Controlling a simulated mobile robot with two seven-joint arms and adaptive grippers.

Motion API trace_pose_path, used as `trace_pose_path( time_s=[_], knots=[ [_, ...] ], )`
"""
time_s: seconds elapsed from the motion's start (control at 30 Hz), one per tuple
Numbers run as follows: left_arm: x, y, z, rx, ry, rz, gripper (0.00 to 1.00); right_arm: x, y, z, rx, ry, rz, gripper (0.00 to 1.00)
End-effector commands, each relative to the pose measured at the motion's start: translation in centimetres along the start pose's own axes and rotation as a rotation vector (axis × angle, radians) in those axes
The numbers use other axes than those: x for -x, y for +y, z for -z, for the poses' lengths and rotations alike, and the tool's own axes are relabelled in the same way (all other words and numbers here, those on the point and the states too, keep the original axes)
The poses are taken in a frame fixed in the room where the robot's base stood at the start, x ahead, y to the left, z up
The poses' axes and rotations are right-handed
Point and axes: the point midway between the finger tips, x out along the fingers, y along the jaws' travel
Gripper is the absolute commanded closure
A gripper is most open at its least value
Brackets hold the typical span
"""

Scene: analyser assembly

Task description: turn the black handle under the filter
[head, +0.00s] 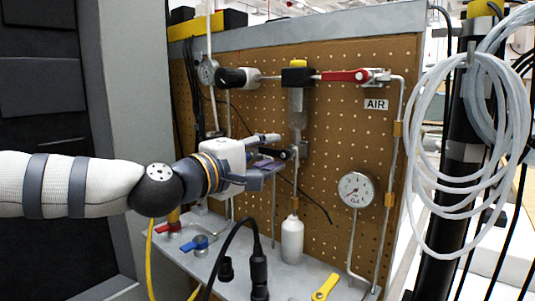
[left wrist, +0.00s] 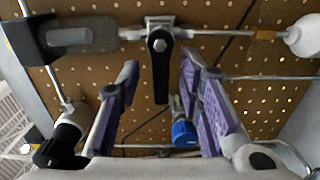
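The clear filter (head: 297,108) with its black top hangs on the pegboard; it also shows in the left wrist view (left wrist: 88,35). Under it on the same pipe sits the black handle (left wrist: 160,68), a short flat lever on a metal valve. In the head view the handle is mostly hidden behind or among my fingers. My left gripper (head: 276,152) is open, with purple pads on its fingers. In the left wrist view my gripper (left wrist: 158,80) has one finger on each side of the handle, with gaps, apparently not touching it. My right gripper is not in view.
A red handle (head: 345,76) is at upper right, a gauge (head: 356,189) lower right. Blue (head: 197,243) and yellow (head: 326,287) handles are on the lower shelf. Coiled white tubing (head: 466,150) hangs at right.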

Motion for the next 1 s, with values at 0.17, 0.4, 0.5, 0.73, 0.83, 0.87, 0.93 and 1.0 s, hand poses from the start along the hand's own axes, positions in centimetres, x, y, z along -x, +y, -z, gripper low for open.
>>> trace_pose_path(
  time_s=[0.17,0.4,0.5,0.73,0.83,0.87,0.93,1.0],
  knots=[
    [0.0,0.0,0.0,0.001,0.0,0.0,0.67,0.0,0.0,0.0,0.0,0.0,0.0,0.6],
    [4.2,0.1,0.1,0.002,0.001,-0.001,0.67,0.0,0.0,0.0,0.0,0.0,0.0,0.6],
    [7.1,0.1,0.1,0.003,0.001,-0.002,0.67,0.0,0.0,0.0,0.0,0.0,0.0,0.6],
    [11.4,0.1,0.1,0.002,0.001,-0.001,0.67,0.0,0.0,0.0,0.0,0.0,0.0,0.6],
    [12.0,0.0,0.0,0.001,0.001,-0.001,0.67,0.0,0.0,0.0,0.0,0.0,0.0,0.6],
    [12.1,0.0,0.0,0.001,0.0,0.0,0.67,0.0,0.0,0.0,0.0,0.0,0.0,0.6],
    [12.1,0.0,0.0,0.001,0.0,0.0,0.67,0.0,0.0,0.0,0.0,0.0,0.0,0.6],
    [12.1,0.0,0.0,0.001,0.0,0.0,0.67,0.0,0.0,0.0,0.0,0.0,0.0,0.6]
  ],
)
